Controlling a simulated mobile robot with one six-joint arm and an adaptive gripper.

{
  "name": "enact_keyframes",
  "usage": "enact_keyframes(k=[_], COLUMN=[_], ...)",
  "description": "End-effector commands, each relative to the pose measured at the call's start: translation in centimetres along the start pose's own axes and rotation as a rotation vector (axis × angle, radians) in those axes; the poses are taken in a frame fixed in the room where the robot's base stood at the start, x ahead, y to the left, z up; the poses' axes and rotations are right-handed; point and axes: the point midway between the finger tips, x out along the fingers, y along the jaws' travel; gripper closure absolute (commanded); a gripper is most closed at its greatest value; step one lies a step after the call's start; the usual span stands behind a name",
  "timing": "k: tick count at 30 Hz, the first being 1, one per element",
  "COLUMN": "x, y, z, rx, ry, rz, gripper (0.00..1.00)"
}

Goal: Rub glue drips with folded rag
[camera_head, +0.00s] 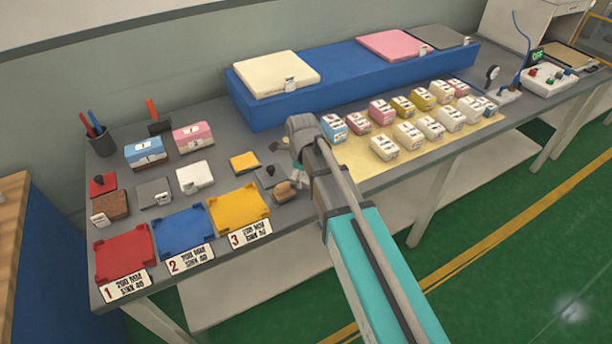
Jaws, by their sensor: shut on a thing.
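My arm reaches over the grey bench, and my gripper (293,180) points down near the middle of the bench, right of the yellow tray. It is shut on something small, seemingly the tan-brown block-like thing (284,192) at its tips. I cannot tell whether this is the folded rag. My wrist hides part of the bench behind it. No glue drips can be made out at this distance.
Red (124,253), blue (183,229) and yellow (239,208) trays line the front left. A pale yellow mat (352,161) holds several small packs at right. A long blue block (345,82) with pads stands behind. A pen cup (101,142) stands back left.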

Motion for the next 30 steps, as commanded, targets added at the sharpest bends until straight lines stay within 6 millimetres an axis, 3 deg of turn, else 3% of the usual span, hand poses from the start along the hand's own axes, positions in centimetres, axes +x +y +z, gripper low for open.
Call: enact_keyframes(k=[1, 10, 12, 14, 30], x=[0.0, -0.2, -0.2, -0.2, -0.2], y=[0.8, 0.9, 0.9, 1.0, -0.4], z=[0.3, 0.3, 0.3, 0.3, -0.9], rx=[-0.009, -0.012, -0.012, -0.012, -0.010], ry=[-0.009, -0.007, -0.007, -0.007, -0.006], rz=[0.017, 0.019, 0.019, 0.019, 0.018], gripper=[0.65, 0.62, 0.76, 0.79, 0.80])
